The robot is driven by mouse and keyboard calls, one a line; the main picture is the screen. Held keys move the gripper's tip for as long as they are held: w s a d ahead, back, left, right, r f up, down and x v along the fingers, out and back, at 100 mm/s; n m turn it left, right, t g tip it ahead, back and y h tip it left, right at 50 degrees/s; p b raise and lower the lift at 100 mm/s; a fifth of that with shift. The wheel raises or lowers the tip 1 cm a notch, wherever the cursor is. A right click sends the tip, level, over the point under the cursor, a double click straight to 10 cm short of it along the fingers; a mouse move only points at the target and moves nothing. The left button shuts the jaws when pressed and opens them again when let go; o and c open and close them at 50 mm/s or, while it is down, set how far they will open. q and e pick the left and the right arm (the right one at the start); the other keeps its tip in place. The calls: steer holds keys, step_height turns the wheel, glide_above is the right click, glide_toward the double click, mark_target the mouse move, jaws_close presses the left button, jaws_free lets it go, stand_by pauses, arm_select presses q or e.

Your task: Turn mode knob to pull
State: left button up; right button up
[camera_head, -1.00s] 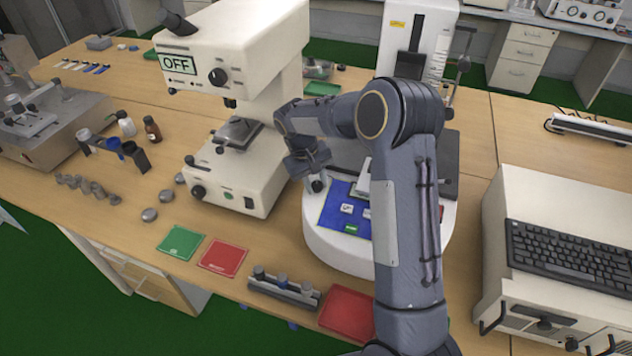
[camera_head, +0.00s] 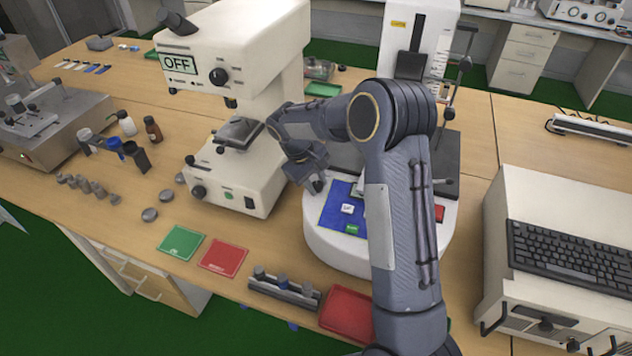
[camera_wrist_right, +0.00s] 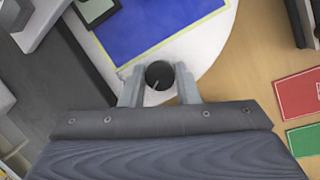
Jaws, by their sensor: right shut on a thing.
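The mode knob (camera_wrist_right: 159,75) is a dark round cap with a short pale pointer line toward its lower edge in the right wrist view. It sits on the white rounded base (camera_head: 347,258) of the test stand, beside the blue panel (camera_wrist_right: 150,25). My right gripper (camera_wrist_right: 159,88) is shut on the knob, one finger on each side. In the head view my right gripper (camera_head: 316,186) is over the base's left end and mostly hides the knob. No position lettering by the knob is readable. My left gripper is not in view.
The blue panel carries a white key (camera_head: 347,209) and a green key (camera_head: 352,229). A red button (camera_head: 439,213) is at the right. A red tray (camera_head: 347,313) lies in front.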

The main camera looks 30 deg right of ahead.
mark_target(307, 194)
steer(key=o, duration=1)
steer(key=shift+c, duration=0.2)
steer(key=b+v, duration=0.1)
steer(key=v, duration=0.6)
steer(key=shift+r, duration=0.4)
steer(key=shift+a, duration=0.15)
